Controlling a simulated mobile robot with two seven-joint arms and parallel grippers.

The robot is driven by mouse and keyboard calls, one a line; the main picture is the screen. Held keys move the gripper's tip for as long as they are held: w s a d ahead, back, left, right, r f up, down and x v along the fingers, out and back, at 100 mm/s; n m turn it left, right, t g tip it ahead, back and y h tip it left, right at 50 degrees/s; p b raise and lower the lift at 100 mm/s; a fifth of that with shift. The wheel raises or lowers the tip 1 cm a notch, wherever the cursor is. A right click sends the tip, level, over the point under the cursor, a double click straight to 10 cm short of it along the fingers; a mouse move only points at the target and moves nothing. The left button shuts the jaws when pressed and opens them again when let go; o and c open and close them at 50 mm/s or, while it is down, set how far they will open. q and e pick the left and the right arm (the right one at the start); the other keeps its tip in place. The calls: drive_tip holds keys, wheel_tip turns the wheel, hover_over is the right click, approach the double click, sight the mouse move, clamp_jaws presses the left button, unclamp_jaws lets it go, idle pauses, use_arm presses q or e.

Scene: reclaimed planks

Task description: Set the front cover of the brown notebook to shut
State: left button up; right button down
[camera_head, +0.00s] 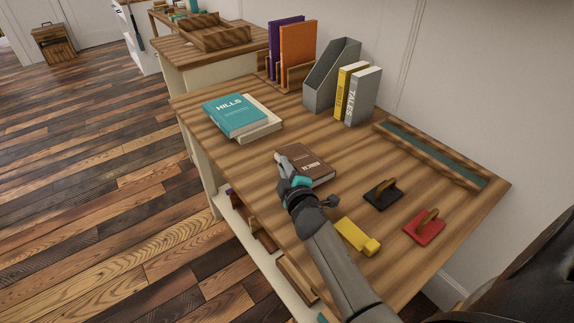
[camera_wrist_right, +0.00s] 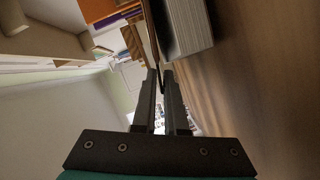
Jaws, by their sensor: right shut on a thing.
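The brown notebook (camera_head: 310,163) lies on the wooden desk, its brown cover with pale lettering facing up. My right gripper (camera_head: 281,158) is at the notebook's left edge. In the right wrist view, the fingers (camera_wrist_right: 160,82) are close together at the thin brown front cover (camera_wrist_right: 153,35) and shut on its edge. The pale page block (camera_wrist_right: 187,25) is beside the cover there, with a narrow dark gap between them. The cover looks nearly flat over the pages; its exact angle is hard to tell. My left gripper is in neither view.
A teal book (camera_head: 235,115) lies on a cream book left of the notebook. Black (camera_head: 383,195) and red (camera_head: 425,226) handled blocks and a yellow object (camera_head: 357,236) lie to the right. Upright books and a grey file holder (camera_head: 331,77) stand behind. Desk between is clear.

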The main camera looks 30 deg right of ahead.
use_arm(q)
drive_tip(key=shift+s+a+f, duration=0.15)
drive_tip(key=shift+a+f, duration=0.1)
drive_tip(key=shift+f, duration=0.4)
use_arm(e)
drive_tip(key=shift+s+d+f, duration=0.1)
drive_tip(key=shift+f, duration=0.6)
drive_tip(key=c, duration=1.2)
unclamp_jaws()
drive_tip(key=shift+o, duration=0.7)
drive_tip(key=shift+r, duration=0.2)
use_arm(q)
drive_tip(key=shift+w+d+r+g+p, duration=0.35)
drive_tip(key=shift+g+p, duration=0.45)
drive_tip(key=shift+p, duration=0.35)
use_arm(e)
drive_tip(key=shift+v, duration=3.75)
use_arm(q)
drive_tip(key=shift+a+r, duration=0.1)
use_arm(e)
drive_tip(key=shift+d+r, duration=0.1)
drive_tip(key=shift+r, duration=0.15)
